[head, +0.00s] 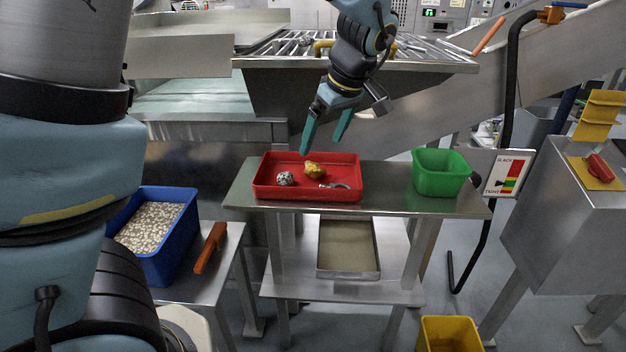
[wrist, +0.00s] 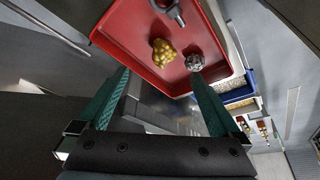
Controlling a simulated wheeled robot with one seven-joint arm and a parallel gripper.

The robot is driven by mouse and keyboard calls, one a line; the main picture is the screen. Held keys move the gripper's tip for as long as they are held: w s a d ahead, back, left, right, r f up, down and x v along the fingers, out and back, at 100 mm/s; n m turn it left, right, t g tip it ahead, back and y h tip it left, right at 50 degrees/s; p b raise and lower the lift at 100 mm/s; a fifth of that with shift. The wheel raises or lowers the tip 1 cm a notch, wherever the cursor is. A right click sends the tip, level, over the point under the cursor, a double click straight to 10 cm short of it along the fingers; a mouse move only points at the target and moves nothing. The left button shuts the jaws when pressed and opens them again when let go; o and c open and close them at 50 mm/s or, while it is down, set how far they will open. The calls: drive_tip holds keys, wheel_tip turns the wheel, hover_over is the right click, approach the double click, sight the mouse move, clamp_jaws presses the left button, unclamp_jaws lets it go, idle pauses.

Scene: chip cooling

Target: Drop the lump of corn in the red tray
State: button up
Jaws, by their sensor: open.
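The lump of corn (head: 315,170) is a yellow, knobbly piece lying in the red tray (head: 262,189) on the steel table. It also shows in the wrist view (wrist: 162,52), inside the red tray (wrist: 112,28). My gripper (head: 325,148) is open and empty, with its teal fingers above the back of the tray. In the wrist view its two fingers (wrist: 158,80) are spread wide, and the corn appears beyond them. The fingers are apart from the corn.
A grey speckled lump (head: 285,178) and a metal fitting (head: 334,186) share the red tray. A green bin (head: 440,173) stands to the right on the steel table (head: 400,200). A blue bin (head: 184,193) of pale pieces is at left. A slatted metal hopper (head: 300,75) stands behind.

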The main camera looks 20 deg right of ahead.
drive_tip(key=v, duration=0.5)
drive_tip(key=shift+r+b, duration=0.2)
drive_tip(key=shift+b, duration=0.1)
